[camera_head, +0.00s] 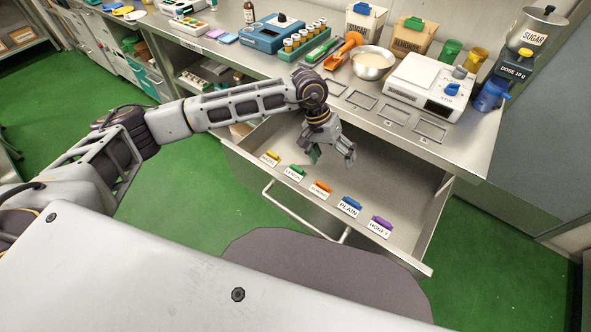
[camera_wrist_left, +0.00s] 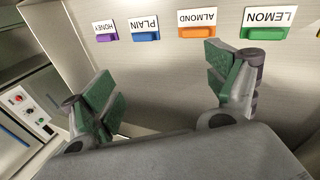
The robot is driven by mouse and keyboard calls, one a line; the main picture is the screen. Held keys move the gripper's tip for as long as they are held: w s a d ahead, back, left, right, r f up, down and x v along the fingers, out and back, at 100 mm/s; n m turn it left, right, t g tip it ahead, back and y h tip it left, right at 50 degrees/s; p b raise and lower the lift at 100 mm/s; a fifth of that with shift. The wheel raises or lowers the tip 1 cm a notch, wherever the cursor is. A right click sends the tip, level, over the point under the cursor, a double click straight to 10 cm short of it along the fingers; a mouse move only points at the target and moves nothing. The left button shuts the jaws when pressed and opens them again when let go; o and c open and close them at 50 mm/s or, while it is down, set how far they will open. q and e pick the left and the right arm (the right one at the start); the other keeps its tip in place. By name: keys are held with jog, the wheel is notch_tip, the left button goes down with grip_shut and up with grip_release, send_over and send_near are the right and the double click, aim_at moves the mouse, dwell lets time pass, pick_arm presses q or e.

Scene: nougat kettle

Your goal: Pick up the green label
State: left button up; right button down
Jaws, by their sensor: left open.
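The green label (camera_head: 295,172) reads LEMON and stands in a row with other labels along the front of the open drawer (camera_head: 405,190). In the left wrist view the green label (camera_wrist_left: 266,33) is upside down at the upper right, beyond the right fingertip. My left gripper (camera_head: 331,154) is open and empty, over the drawer, to the right of the green label and farther back. In the left wrist view its green-padded fingers (camera_wrist_left: 163,85) are spread apart, with nothing between them. My right gripper is not in view.
A yellow label (camera_head: 271,158) stands left of the green one. Orange (camera_head: 321,188), blue PLAIN (camera_head: 349,206) and purple HONEY (camera_head: 380,226) labels stand to the right. The drawer handle (camera_head: 300,215) juts out in front. The counter above holds a bowl (camera_head: 372,64) and a scale (camera_head: 430,85).

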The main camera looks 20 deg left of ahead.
pick_arm(q)
jog(key=w+a+m+y, duration=0.1)
jog(key=w+a+y, duration=0.3)
jog(key=a, duration=0.7)
jog(key=shift+w+a+f+m+t+b, duration=0.15)
jog(key=shift+w+m+t+b, duration=0.15)
jog(key=shift+w+m+t, duration=0.15)
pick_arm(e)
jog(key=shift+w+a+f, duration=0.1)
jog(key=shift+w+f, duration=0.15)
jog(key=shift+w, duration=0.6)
pick_arm(q)
jog(key=shift+f, duration=0.1)
send_over(295, 172)
jog(key=w, duration=0.2)
jog(key=shift+s+d+f, duration=0.1)
jog(key=shift+d+f, duration=0.1)
jog(key=shift+f, duration=1.9)
jog(key=shift+d+f, duration=0.2)
jog(key=shift+f, duration=1.9)
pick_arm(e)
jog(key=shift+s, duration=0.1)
pick_arm(q)
jog(key=shift+f, duration=0.1)
